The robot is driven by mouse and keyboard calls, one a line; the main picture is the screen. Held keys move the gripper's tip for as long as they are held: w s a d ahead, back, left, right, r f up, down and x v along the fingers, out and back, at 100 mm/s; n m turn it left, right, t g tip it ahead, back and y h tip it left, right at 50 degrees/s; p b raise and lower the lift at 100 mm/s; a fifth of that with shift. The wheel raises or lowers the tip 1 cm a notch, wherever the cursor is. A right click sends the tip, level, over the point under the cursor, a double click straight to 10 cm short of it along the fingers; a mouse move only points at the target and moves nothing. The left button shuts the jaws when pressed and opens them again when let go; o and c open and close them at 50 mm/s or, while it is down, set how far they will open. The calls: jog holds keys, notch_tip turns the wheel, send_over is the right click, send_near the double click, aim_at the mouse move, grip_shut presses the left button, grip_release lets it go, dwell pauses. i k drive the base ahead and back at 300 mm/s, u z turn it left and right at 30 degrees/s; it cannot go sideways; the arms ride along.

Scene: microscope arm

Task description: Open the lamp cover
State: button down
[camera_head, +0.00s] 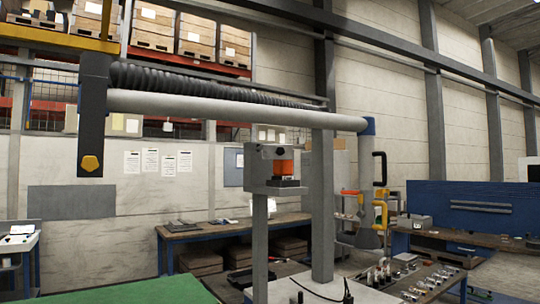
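I cannot pick out a lamp cover for certain. A long pale horizontal tube (235,107) with a ribbed black hose above it crosses the view. A grey box with an orange part (283,166) stands on a post in the middle. My gripper is not in view.
A thick grey column (322,205) stands near the middle. A workbench (200,229) is behind, and a blue bench (470,207) is at the right. A table with several small metal parts (415,280) is at the lower right. A green surface (150,291) lies at the lower left.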

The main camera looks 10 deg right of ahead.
aim_at(270, 151)
jog(key=i, duration=1)
